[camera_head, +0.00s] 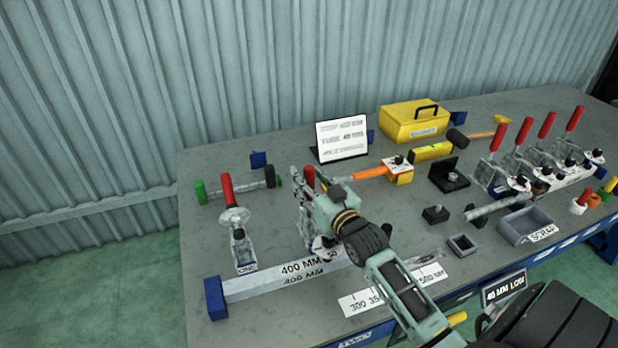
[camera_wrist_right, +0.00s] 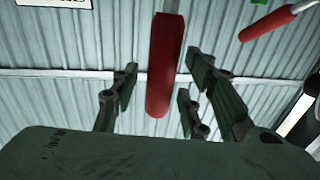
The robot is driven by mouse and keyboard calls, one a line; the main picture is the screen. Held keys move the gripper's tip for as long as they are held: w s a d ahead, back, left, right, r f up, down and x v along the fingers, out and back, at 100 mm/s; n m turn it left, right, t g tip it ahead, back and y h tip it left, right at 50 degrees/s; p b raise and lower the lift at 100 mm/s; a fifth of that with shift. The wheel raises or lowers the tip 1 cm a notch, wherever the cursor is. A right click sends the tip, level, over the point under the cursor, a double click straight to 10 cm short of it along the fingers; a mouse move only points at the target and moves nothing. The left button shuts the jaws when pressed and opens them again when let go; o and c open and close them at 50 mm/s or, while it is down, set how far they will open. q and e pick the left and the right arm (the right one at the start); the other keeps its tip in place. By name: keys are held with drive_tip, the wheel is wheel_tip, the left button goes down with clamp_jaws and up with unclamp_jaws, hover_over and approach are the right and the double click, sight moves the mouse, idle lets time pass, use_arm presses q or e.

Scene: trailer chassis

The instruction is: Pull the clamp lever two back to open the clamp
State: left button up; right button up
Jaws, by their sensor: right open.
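Clamp lever two has a red handle (camera_head: 309,177) that stands up behind my right gripper in the head view. My right gripper (camera_head: 304,200) is open at that clamp, and its arm hides most of the clamp body. In the right wrist view the red handle (camera_wrist_right: 165,65) stands between the spread fingers of the gripper (camera_wrist_right: 160,97), with a gap visible on both sides. I cannot tell whether any finger touches it. My left gripper is not in view.
A sign (camera_head: 341,138), a yellow box (camera_head: 413,122) and an orange-handled tool (camera_head: 370,173) lie behind. Several red-levered clamps (camera_head: 520,140) stand at the right.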

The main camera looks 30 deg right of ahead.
drive_tip(key=c, duration=0.8)
clamp_jaws()
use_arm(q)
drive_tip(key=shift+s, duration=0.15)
